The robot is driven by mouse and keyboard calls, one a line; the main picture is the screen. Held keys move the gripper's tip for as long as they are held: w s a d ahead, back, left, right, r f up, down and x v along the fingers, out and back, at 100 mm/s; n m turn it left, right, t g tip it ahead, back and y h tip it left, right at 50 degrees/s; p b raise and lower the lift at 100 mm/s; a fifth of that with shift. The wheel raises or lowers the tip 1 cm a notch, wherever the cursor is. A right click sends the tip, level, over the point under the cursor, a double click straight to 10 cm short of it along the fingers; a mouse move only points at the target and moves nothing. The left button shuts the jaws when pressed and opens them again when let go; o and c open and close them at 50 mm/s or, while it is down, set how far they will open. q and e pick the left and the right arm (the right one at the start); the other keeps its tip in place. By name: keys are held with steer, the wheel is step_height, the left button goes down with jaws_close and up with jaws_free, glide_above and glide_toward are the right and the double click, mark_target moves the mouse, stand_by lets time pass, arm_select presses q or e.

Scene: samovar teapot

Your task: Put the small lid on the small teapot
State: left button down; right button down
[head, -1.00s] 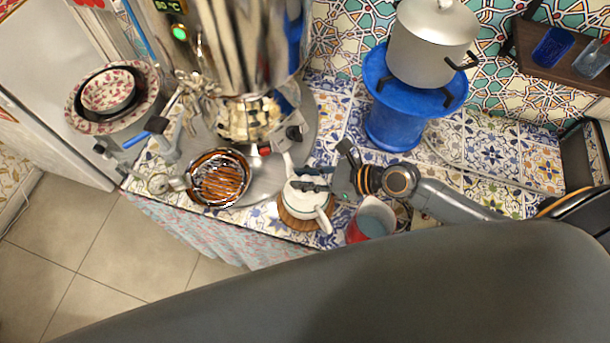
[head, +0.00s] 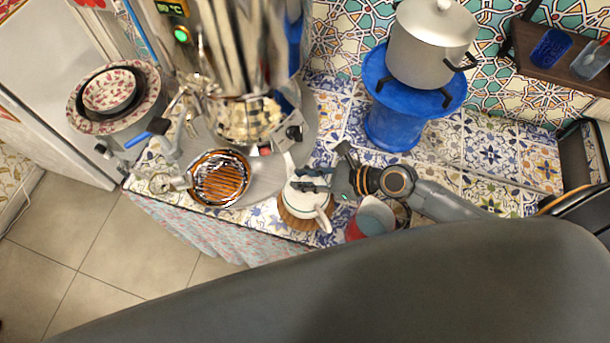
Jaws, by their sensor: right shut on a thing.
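The small white teapot (head: 307,203) stands on a round wooden trivet (head: 291,217) near the counter's front edge, its white handle or spout pointing down in the picture. My right gripper (head: 309,182) is right over the teapot's top, coming in from the right. Its dark fingers are shut on the small lid, which they mostly hide. I cannot tell whether the lid touches the teapot's rim. My left gripper is not in view.
The large metal samovar (head: 235,70) stands behind on a round tray. A strainer-like bowl (head: 219,178) is left of the teapot. A red cup (head: 374,218) stands close below my right wrist. A blue stand (head: 395,125) bears a grey pot (head: 430,45).

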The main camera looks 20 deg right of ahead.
steer(key=c, duration=1.1)
jaws_free()
steer(key=o, duration=0.5)
steer(key=shift+r, duration=0.1)
step_height(320, 180, up, 7)
steer(key=p, duration=0.8)
